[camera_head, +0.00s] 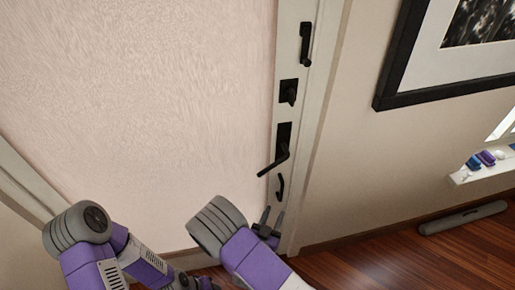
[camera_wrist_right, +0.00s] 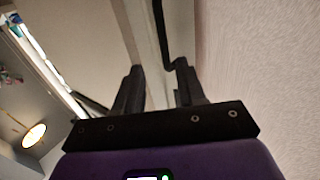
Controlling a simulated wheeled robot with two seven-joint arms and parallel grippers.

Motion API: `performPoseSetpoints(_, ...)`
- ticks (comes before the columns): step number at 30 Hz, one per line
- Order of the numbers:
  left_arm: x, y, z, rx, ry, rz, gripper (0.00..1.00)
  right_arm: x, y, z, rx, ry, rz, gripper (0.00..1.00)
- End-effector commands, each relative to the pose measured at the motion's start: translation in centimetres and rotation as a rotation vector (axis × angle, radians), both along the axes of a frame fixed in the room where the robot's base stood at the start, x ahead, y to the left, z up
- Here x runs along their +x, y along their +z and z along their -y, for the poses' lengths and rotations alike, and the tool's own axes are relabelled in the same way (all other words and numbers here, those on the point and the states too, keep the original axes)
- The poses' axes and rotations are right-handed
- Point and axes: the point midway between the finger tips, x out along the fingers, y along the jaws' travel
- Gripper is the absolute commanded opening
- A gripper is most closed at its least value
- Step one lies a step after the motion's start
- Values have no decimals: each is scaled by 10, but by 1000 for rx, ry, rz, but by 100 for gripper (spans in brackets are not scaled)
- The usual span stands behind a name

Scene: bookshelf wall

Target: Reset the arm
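My right gripper (camera_head: 271,221) is low beside the door's edge in the head view, partly hidden behind my right forearm. Its two fingers are spread with a gap between them. The right wrist view also shows the right gripper (camera_wrist_right: 158,88) open, with nothing clasped between the fingers. My left arm (camera_head: 105,255) is bent at the lower left. Only a small part of its wrist end shows at the bottom edge, and its fingers cannot be made out.
A pale pink door (camera_head: 140,110) fills the left and middle. Its black lever handle (camera_head: 276,160) is above my right gripper, with a small black pull (camera_head: 280,187) lower down. A framed picture (camera_head: 440,85) hangs at right.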

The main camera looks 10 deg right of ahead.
Motion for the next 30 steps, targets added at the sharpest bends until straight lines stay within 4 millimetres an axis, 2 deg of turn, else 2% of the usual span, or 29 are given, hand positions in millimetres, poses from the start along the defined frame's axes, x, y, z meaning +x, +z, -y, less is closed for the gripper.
performPoseSetpoints(5, 0, 0, 0, 0, 0, 0, 43, 0, -3, 2, 10, -2, -16, 40)
performPoseSetpoints(8, 0, 2, 0, 0, 0, 0, 43, -1, -23, 9, 68, -8, -107, 40)
performPoseSetpoints(13, 0, 9, 0, 0, 0, 0, 43, -18, -92, 16, 305, 12, -458, 40)
performPoseSetpoints(15, 0, 12, 0, 0, 0, 0, 43, -35, -119, 10, 425, 44, -622, 40)
performPoseSetpoints(18, 0, 16, 0, 0, 0, 0, 43, -61, -143, -6, 587, 120, -834, 40)
performPoseSetpoints(22, 0, 21, 0, 0, 0, 0, 43, -97, -152, -29, 765, 260, -1065, 40)
performPoseSetpoints(27, 0, 26, 0, 0, 0, 0, 43, -134, -141, -48, 892, 447, -1260, 40)
performPoseSetpoints(30, 0, 27, 0, 0, 0, 0, 43, -147, -134, -53, 919, 522, -1319, 40)
